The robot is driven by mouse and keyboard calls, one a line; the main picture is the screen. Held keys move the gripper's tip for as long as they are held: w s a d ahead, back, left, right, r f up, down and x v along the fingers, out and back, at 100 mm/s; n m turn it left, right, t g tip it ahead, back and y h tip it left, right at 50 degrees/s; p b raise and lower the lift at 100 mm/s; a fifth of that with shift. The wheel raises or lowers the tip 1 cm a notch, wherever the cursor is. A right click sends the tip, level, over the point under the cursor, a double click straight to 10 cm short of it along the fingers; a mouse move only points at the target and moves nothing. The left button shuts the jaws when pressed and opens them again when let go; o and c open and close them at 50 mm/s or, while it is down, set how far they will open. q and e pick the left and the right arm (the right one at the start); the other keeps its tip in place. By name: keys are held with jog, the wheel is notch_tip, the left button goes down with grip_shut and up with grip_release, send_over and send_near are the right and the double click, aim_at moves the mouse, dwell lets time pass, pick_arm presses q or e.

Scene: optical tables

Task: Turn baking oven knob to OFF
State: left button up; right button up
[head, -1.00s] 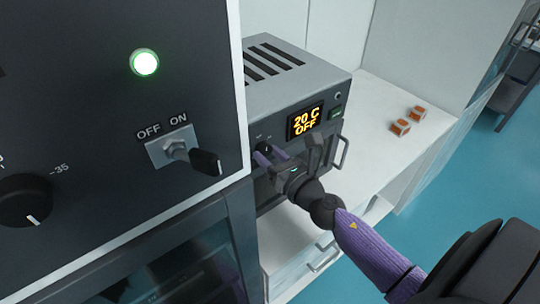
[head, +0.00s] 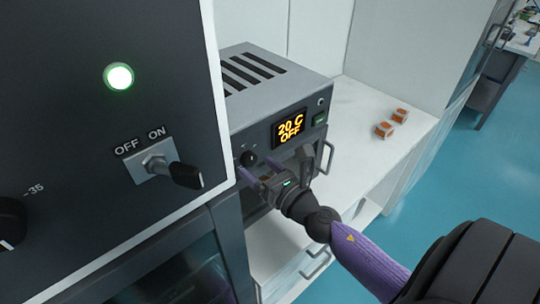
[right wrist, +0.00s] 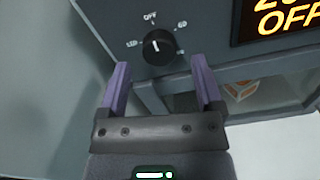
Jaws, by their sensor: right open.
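The baking oven (head: 270,90) is a grey box with slots on top, and its display (head: 289,129) reads 20 C OFF. Its black knob (head: 249,158) is on the front panel, left of the display. In the right wrist view the knob (right wrist: 159,46) has its white mark pointing up, near the OFF label. My right gripper (head: 258,170) is open, its purple fingers just below the knob and apart from it. In the right wrist view the two fingertips (right wrist: 158,70) stand either side below the knob with nothing between them. My left gripper is not in view.
A large dark cabinet (head: 80,130) with a lit green lamp and an OFF/ON switch (head: 158,163) stands close on the left. The oven door handle (head: 328,157) is right of my gripper. Small orange-and-white items (head: 385,129) lie on the white counter (head: 360,105).

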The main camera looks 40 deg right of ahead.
jog(key=s+b, duration=0.2)
jog(key=s, duration=0.6)
jog(key=shift+d, duration=0.35)
jog(key=shift+s, duration=0.1)
